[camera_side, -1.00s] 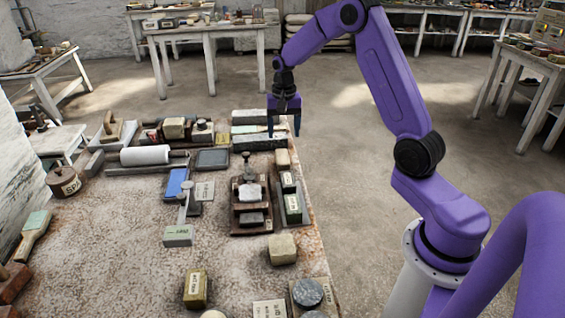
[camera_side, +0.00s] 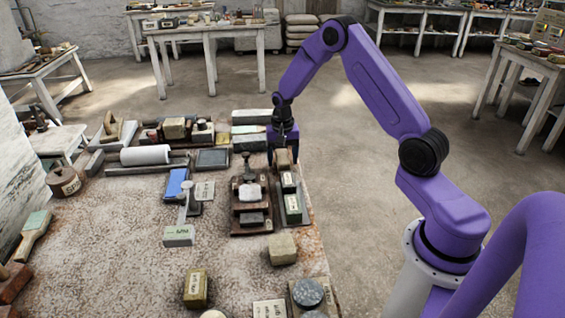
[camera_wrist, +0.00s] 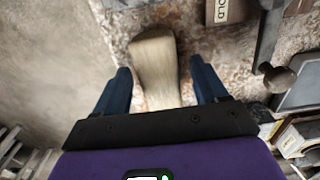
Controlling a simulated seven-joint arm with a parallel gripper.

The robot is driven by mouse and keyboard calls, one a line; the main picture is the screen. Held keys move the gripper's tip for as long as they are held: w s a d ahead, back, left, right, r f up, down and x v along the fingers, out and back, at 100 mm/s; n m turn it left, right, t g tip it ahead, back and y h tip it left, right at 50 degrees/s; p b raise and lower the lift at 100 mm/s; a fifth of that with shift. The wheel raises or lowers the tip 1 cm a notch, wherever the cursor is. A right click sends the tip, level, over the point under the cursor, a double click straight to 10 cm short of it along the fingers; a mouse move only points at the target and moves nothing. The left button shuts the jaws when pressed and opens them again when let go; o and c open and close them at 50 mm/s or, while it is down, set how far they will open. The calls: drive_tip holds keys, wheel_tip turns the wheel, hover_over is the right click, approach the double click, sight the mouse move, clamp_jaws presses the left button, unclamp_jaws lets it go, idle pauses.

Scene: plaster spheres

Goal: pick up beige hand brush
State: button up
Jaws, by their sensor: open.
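The beige hand brush (camera_wrist: 154,58) shows in the wrist view as a pale, tapered piece between my two dark blue fingers. Its near end is partly hidden by my gripper (camera_wrist: 160,70). In the side view the beige piece (camera_side: 283,160) is small, at the bench's right edge, right at my gripper (camera_side: 283,152). My gripper is open and points down over it, with one finger on each side. A gap shows between each finger and the brush in the wrist view.
A labelled box (camera_wrist: 228,10) and a dark metal tool with a round knob (camera_wrist: 280,78) lie to the right in the wrist view. Open floor (camera_side: 350,190) lies past the bench's right edge.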

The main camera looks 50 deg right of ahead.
drive_tip(key=c, duration=1.1)
drive_tip(key=shift+r, duration=0.15)
drive_tip(key=shift+r, duration=0.6)
drive_tip(key=s+a+r, duration=0.1)
drive_tip(key=s+r, duration=0.3)
drive_tip(key=s+a+r, duration=0.1)
drive_tip(key=s+r, duration=0.2)
drive_tip(key=s, duration=0.2)
drive_tip(key=s+a+r, duration=0.1)
drive_tip(key=s+r, duration=0.3)
drive_tip(key=shift+s+a+r, duration=0.25)
drive_tip(key=shift+a+r, duration=0.05)
drive_tip(key=shift+a, duration=0.05)
